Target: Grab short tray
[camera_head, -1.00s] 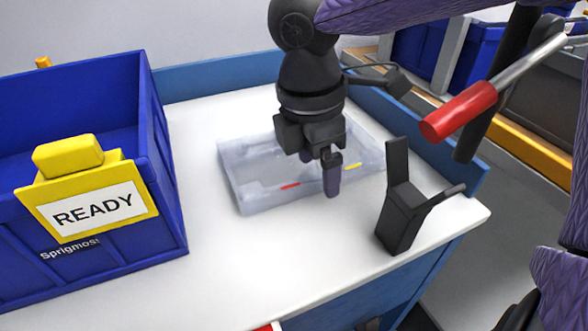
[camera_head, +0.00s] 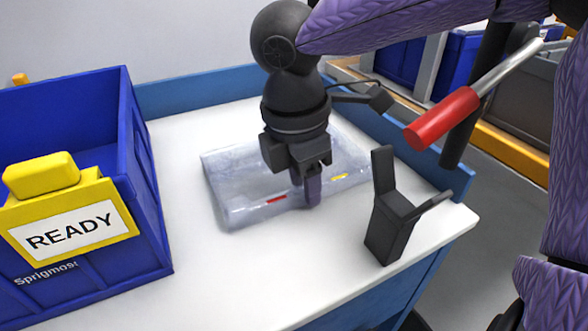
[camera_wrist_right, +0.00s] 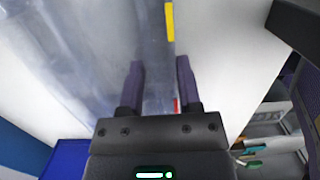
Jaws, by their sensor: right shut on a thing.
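The short tray (camera_head: 225,190) is clear, shallow plastic and lies on the white table. It has a red mark and a yellow mark on its near wall. My right gripper (camera_head: 313,188) is at the near wall between the two marks, shut on it. In the right wrist view the gripper's purple-grey fingers (camera_wrist_right: 160,92) stand on both sides of the tray's wall (camera_wrist_right: 157,50), with the yellow mark beyond them and the red mark by the right finger. The tray looks flat on the table. My left gripper is not in view.
A blue bin (camera_head: 140,190) with a yellow READY sign (camera_head: 72,232) stands at the left. A black holder (camera_head: 388,228) stands close to the tray's right. A red-handled tool (camera_head: 440,118) is at the upper right. The table front (camera_head: 240,285) is clear.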

